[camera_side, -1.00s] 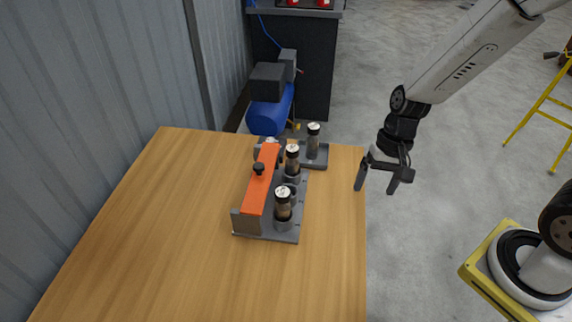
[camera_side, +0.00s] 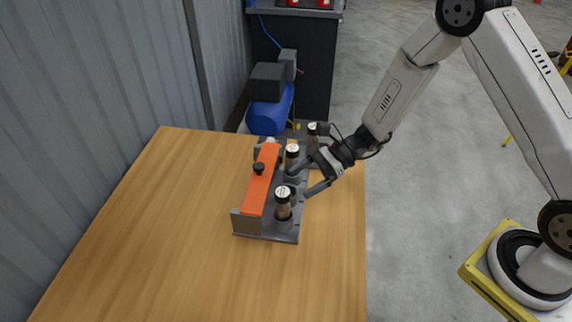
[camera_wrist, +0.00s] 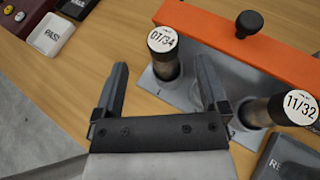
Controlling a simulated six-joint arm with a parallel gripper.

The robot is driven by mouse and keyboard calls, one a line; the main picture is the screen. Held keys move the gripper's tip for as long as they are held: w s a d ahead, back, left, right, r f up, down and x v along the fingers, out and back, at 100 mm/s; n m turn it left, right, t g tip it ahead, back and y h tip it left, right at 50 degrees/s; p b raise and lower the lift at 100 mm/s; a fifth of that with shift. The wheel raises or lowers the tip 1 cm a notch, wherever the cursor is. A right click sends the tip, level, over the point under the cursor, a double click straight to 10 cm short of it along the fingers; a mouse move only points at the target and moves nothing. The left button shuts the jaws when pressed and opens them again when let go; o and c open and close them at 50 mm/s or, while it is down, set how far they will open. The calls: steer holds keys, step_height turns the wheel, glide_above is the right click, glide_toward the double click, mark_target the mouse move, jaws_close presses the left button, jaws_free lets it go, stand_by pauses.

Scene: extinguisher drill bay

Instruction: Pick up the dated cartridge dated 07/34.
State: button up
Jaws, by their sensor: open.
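The cartridge dated 07/34 (camera_wrist: 162,52) stands upright in the rack, with a white dated cap. I take it to be the front cartridge in the side view (camera_side: 283,206), where its date is not readable. My gripper (camera_side: 299,184) is low over the rack's right side; it also shows in the wrist view (camera_wrist: 161,62). Its fingers are open and empty. In the wrist view they appear on either side of the 07/34 cartridge, with visible gaps.
The rack's orange bar (camera_side: 262,180) has a black knob (camera_wrist: 249,22) beside the cartridges. A dark tray with partly visible lettering "RE" (camera_wrist: 290,158) is close by. Another cartridge (camera_side: 313,129) stands at the back. A PASS label (camera_wrist: 50,32) lies left.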

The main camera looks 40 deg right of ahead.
mark_target(276, 198)
steer(key=shift+x, duration=3.95)
steer(key=shift+w, duration=0.1)
jaws_close()
